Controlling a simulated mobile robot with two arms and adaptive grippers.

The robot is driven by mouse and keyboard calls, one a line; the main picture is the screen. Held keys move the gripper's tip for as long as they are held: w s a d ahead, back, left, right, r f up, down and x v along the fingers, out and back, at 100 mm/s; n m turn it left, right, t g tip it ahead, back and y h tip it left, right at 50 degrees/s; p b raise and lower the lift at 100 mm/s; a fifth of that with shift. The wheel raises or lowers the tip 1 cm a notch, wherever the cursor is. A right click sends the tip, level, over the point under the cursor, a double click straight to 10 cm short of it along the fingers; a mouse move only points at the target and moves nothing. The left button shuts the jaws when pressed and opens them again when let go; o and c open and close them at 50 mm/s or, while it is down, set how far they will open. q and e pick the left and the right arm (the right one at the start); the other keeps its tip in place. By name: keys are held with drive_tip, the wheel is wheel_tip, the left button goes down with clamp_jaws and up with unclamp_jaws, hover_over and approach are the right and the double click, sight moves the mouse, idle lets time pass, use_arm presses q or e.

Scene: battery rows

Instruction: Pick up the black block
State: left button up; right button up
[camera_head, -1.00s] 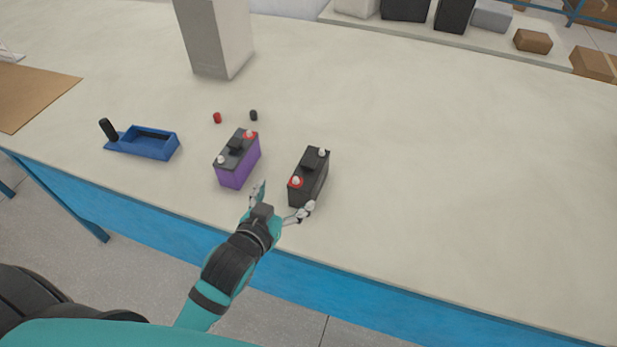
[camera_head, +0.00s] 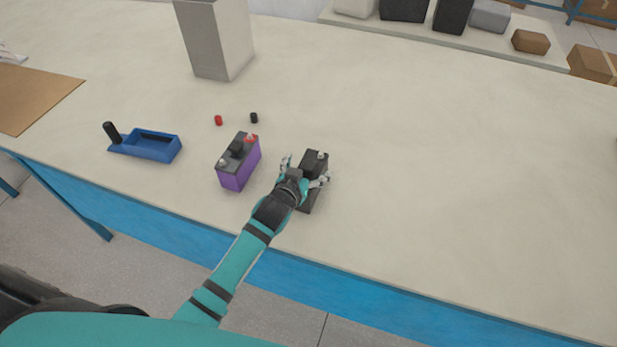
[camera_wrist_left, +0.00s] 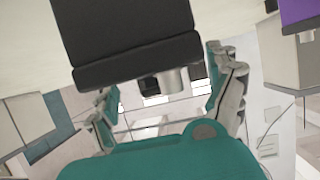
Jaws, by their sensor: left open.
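The black block (camera_head: 313,199) is a dark battery-shaped block with a raised middle and a light terminal on its far end. It stands upright on the table, right of the purple block. My left gripper (camera_head: 305,172) is open over it, its fingers on either side of its top in the head view. The gripper hides the block's near end. In the left wrist view the black block (camera_wrist_left: 130,45) fills the upper middle, between the two open fingers (camera_wrist_left: 165,85). I cannot tell whether the fingers touch it. My right gripper is not in view.
A purple battery block (camera_head: 238,172) stands close on the left. A blue tray (camera_head: 150,147) with a black handle is farther left. Small red (camera_head: 218,120) and black (camera_head: 254,118) caps lie behind. A grey box (camera_head: 218,45) stands at the back. The table's right side is clear.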

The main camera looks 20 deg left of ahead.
use_arm(q)
drive_tip(key=shift+w+d+f, duration=0.1)
drive_tip(key=shift+w+f, duration=0.2)
drive_tip(key=shift+w, duration=0.25)
drive_tip(key=shift+s, duration=0.1)
drive_tip(key=shift+c, duration=1)
drive_tip(key=c, duration=1.3)
drive_tip(key=shift+w+r, duration=0.2)
drive_tip(key=shift+r, duration=0.1)
drive_tip(key=shift+c, duration=1.3)
drive_tip(key=shift+r, duration=0.1)
